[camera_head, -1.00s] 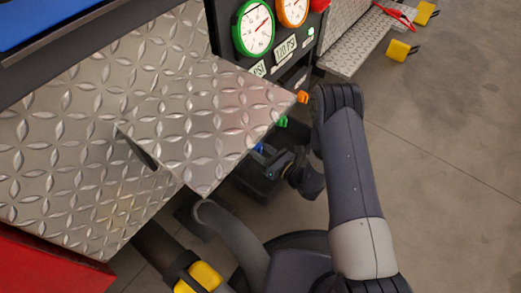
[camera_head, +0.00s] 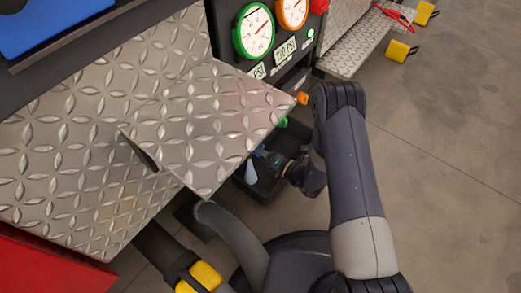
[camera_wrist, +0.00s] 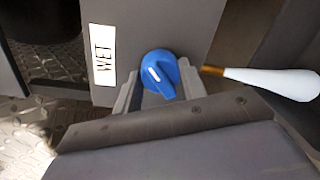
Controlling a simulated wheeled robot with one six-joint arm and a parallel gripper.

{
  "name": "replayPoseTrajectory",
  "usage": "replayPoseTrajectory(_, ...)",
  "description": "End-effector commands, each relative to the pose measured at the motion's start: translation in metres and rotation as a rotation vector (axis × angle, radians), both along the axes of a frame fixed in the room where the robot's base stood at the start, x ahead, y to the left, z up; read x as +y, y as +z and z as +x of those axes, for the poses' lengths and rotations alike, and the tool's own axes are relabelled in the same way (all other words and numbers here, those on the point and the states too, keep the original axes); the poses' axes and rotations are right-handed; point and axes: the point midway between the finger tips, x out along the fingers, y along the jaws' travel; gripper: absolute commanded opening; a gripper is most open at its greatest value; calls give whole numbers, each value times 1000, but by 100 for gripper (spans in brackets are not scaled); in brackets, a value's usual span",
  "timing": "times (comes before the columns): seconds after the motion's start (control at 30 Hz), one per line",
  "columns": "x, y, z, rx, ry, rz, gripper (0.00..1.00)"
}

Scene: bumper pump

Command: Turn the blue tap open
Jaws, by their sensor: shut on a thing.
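The blue tap (camera_wrist: 161,74) sits on the grey panel beside a white "WET" label (camera_wrist: 103,55) in the wrist view. A white mark on its knob points up and left. My gripper (camera_wrist: 158,88) is shut on the tap, one finger on each side of it. In the head view my gripper (camera_head: 273,158) is below the edge of the tread-plate step, and the tap is mostly hidden. A pale, water-like cone (camera_wrist: 272,82) spreads from a brass tip (camera_wrist: 212,70) right of the tap; it also shows in the head view (camera_head: 250,173).
Orange (camera_head: 302,98) and green (camera_head: 283,122) taps stick out along the step's edge. The tread-plate step (camera_head: 205,125) overhangs the gripper's left. Gauges (camera_head: 253,30) are above. Open floor (camera_head: 440,160) lies to the right.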

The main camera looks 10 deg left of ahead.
Motion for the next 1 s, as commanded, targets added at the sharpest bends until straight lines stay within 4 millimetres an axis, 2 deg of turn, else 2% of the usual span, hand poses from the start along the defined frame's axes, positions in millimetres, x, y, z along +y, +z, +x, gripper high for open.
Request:
replayPoseTrajectory(0.6, -1, 0, 1, 507, -1, 208, 17)
replayPoseTrajectory(1.0, -1, -1, 1, 673, -3, 277, 17)
